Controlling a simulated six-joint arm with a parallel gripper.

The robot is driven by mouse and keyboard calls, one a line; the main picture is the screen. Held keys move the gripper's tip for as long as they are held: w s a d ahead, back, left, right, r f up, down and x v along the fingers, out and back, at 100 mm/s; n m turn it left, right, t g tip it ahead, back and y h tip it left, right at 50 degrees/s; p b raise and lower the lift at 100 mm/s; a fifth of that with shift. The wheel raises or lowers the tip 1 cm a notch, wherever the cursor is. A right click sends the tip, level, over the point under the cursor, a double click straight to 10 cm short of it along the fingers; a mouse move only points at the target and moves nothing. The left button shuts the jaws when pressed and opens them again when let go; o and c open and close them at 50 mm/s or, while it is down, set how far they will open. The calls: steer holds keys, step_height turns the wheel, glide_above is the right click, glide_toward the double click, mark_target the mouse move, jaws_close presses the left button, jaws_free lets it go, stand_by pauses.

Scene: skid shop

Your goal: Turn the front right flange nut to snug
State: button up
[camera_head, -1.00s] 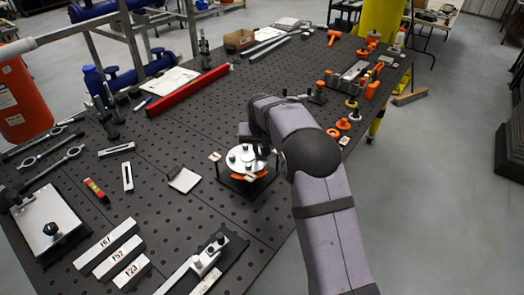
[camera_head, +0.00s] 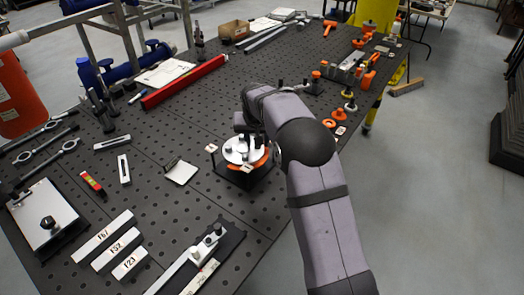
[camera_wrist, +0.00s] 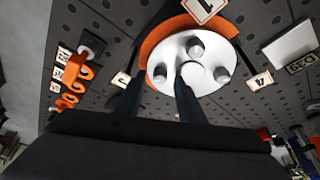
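The flange is a round silver plate (camera_head: 238,155) with several nuts, on an orange ring over a black stand, near the bench's front edge. In the wrist view the silver plate (camera_wrist: 204,88) shows a left nut (camera_wrist: 160,72), a far nut (camera_wrist: 195,47) and a right nut (camera_wrist: 222,72). My gripper (camera_wrist: 160,86) points at the plate with two dark fingers apart. In the head view my arm hides the fingertips. I cannot tell which nut is the front right one.
Numbered tags stand around the flange, including one (camera_wrist: 204,8) at the top of the wrist view. A clamp fixture (camera_head: 207,243) and marked bars (camera_head: 115,243) lie in front. Orange parts (camera_head: 338,114) lie to the right.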

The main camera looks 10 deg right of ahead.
steer(key=shift+s+d+f, duration=0.1)
